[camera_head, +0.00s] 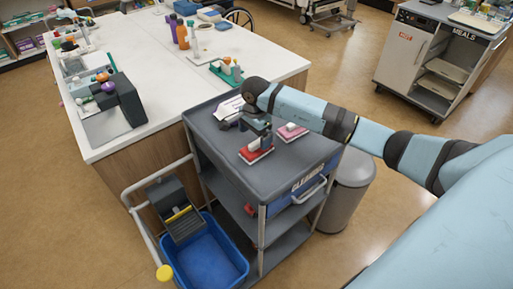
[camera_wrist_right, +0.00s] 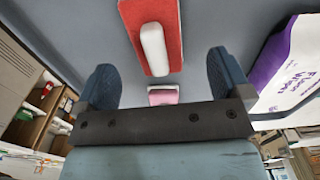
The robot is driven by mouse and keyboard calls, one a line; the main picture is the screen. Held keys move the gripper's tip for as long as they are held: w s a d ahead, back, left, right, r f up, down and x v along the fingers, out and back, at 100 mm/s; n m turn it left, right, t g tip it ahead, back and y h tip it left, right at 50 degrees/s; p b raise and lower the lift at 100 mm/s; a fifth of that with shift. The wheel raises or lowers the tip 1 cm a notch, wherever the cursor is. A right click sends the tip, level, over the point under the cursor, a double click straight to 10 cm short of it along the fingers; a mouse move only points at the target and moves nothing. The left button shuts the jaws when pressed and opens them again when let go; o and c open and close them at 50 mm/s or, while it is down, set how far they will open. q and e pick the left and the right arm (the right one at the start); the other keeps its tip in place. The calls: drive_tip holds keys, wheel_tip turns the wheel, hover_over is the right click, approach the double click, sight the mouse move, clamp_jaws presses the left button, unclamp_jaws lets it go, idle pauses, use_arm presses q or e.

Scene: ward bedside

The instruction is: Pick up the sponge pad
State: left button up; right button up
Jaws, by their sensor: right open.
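A red pad with a white block on top (camera_head: 257,154) lies on the grey top of the cleaning cart (camera_head: 225,165). It also shows large in the right wrist view (camera_wrist_right: 172,52), just beyond the fingertips and between their lines. A smaller pink pad with a pale block (camera_head: 291,132) lies farther right on the cart; it also shows in the wrist view (camera_wrist_right: 163,95). I cannot tell for certain which one is the sponge pad. My right gripper (camera_head: 261,131) points down above the cart top, by the red pad; its blue fingers (camera_wrist_right: 165,78) are apart and empty. My left gripper is out of view.
A white and purple wipes packet (camera_head: 229,108) lies on the cart at the back left. A white counter (camera_head: 150,60) with bottles is behind.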

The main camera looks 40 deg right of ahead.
sight(256, 142)
drive_tip(key=f, duration=0.1)
drive_tip(key=f+p, duration=0.1)
drive_tip(key=f, duration=0.2)
drive_tip(key=shift+s+a+f, duration=0.15)
drive_tip(key=shift+s+f, duration=0.15)
drive_tip(key=shift+f, duration=0.6)
drive_tip(key=c, duration=1)
